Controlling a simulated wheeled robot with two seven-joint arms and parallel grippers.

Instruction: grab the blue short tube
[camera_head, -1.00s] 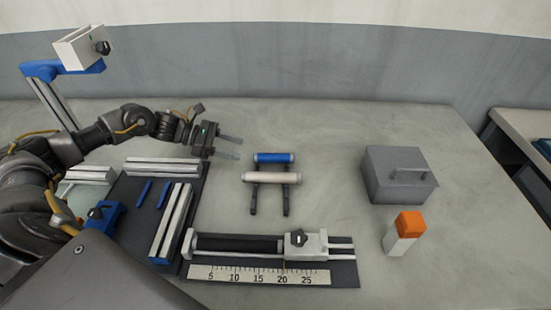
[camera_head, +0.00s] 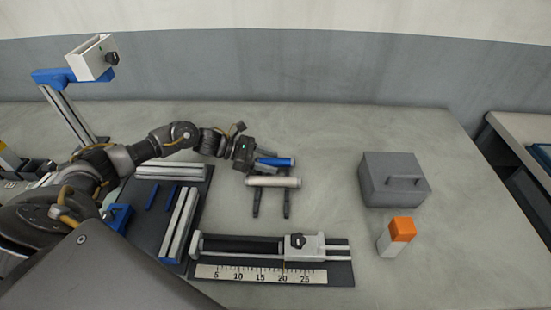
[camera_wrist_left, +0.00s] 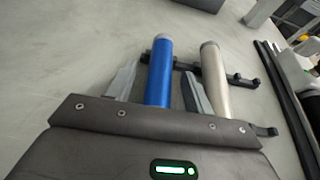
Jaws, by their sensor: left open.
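The blue short tube (camera_head: 280,162) lies across a dark two-legged rack (camera_head: 286,205), behind a longer pale tube (camera_head: 273,182). My left gripper (camera_head: 267,159) is at the blue tube's left end. In the left wrist view the blue tube (camera_wrist_left: 160,75) lies between the two open fingers of the left gripper (camera_wrist_left: 156,82), and I cannot tell whether they touch it. The pale tube (camera_wrist_left: 214,80) lies just outside the right finger there. My right gripper is not in view.
A grey lidded box (camera_head: 395,180) and an orange-topped white block (camera_head: 397,236) stand at the right. A slide with a ruler (camera_head: 262,274) lies in front. Metal profiles (camera_head: 180,222) lie on a dark plate at left. The table between rack and box is clear.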

